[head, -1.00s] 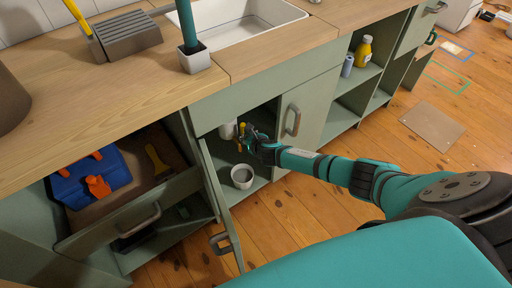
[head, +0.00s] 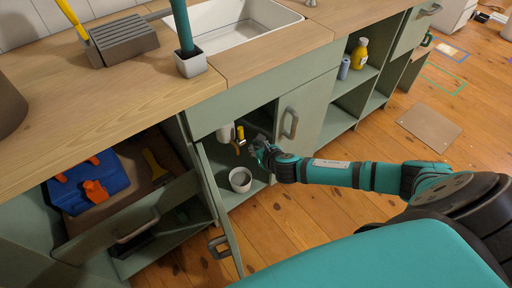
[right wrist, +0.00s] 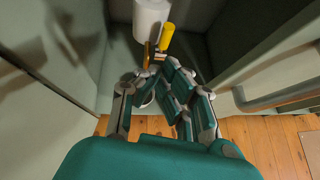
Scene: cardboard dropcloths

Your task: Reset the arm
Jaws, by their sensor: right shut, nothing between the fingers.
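My right gripper (head: 257,150) is shut and empty at the opening of the lower cabinet under the sink. Its fingers also show in the right wrist view (right wrist: 162,66). A yellow-handled tool (head: 240,136) is just beyond the fingertips, beside a white cylinder (head: 225,132). In the right wrist view the yellow handle (right wrist: 166,38) and the white cylinder (right wrist: 150,18) lie ahead of the fingers. The lower part of the tool is partly hidden by the fingers there. My left gripper is not in view.
A grey cup (head: 240,180) stands on the cabinet floor below my gripper. An open cabinet door (head: 222,215) is left of it, a closed door (head: 301,112) right. An open drawer holds a blue toolbox (head: 88,184). The wooden floor (head: 300,220) in front has free room.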

